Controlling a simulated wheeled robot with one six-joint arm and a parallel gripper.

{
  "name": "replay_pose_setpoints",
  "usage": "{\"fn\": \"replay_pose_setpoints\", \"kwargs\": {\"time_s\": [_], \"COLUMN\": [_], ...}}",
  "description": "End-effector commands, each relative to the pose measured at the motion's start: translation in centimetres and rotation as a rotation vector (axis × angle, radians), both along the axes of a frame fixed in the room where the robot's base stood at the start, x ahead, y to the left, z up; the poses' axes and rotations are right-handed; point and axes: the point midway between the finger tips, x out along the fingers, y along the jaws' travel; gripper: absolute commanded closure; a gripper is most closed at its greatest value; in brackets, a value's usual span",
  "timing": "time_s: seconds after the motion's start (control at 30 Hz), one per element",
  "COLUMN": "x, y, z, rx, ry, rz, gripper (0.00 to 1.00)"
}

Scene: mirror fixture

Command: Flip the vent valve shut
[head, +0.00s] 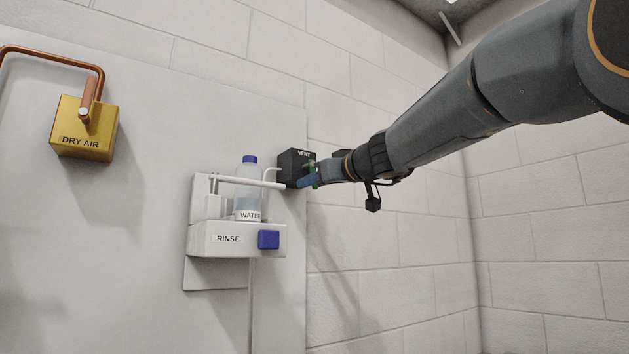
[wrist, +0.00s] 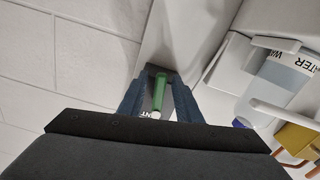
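The vent valve is a black box labelled VENT (head: 297,160) on the wall panel, at the centre of the head view. Its green handle (wrist: 160,92) shows in the wrist view, pointing back toward my gripper. My gripper (head: 309,181) is right at the valve, and its blue fingers also show in the wrist view (wrist: 160,80). The fingers stand apart, one on each side of the green handle, with narrow gaps visible. In the head view the fingers and arm hide most of the handle and the box's right side.
A white RINSE unit (head: 205,241) with a blue button (head: 268,240) and a WATER bottle (head: 248,190) sits just left of and below the valve. A brass DRY AIR box (head: 84,125) with a copper pipe is at far left. The wall right of the valve is bare.

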Motion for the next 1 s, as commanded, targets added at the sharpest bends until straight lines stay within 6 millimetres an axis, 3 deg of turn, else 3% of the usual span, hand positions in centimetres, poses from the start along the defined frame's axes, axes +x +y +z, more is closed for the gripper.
{"fn": "replay_pose_setpoints", "kwargs": {"time_s": [0.1, 0.27, 1.0], "x": [-0.01, -0.01, -0.48], "y": [-0.01, -0.02, 0.67], "z": [-0.02, -0.02, -0.19], "rx": [0.0, 0.001, 0.166], "ry": [0.0, 0.001, 0.113], "rz": [0.0, 0.0, -0.001], "gripper": [0.72, 0.99, 1.0]}}
